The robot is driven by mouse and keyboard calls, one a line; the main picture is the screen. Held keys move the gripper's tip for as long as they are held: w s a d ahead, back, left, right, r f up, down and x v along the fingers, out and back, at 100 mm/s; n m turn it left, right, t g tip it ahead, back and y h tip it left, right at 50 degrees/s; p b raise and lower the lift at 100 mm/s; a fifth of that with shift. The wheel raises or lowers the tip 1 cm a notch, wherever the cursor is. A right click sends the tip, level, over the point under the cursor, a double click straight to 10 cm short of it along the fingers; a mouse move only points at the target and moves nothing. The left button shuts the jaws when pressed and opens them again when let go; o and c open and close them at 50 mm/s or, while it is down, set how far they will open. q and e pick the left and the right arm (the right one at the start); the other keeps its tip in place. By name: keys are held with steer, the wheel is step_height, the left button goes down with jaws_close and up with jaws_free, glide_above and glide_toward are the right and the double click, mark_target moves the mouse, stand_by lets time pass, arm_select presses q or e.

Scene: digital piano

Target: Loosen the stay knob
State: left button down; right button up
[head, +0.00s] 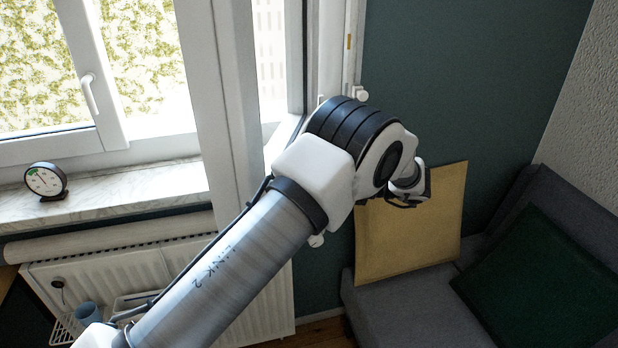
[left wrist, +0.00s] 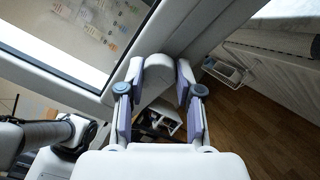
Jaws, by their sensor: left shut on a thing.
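In the left wrist view, my left gripper (left wrist: 160,78) has its two fingers on either side of a smooth white piece, the stay knob (left wrist: 153,86), and is shut on it. The knob sits by the white window frame (left wrist: 68,68), and the fingers cover its sides. In the head view my left arm reaches from the lower left across the window's right edge; the gripper and knob are hidden behind it. My right gripper is in neither view.
A window handle (head: 90,94) is on the left sash. A round dial gauge (head: 45,181) stands on the marble sill (head: 150,190). A radiator (head: 275,303) is below. At right, a tan board (head: 410,235) leans on a grey sofa (head: 405,305) with a dark green cushion (head: 540,285).

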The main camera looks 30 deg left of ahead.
arm_select(q)
steer(key=c, duration=0.8)
jaws_free()
steer(key=shift+o, duration=0.2)
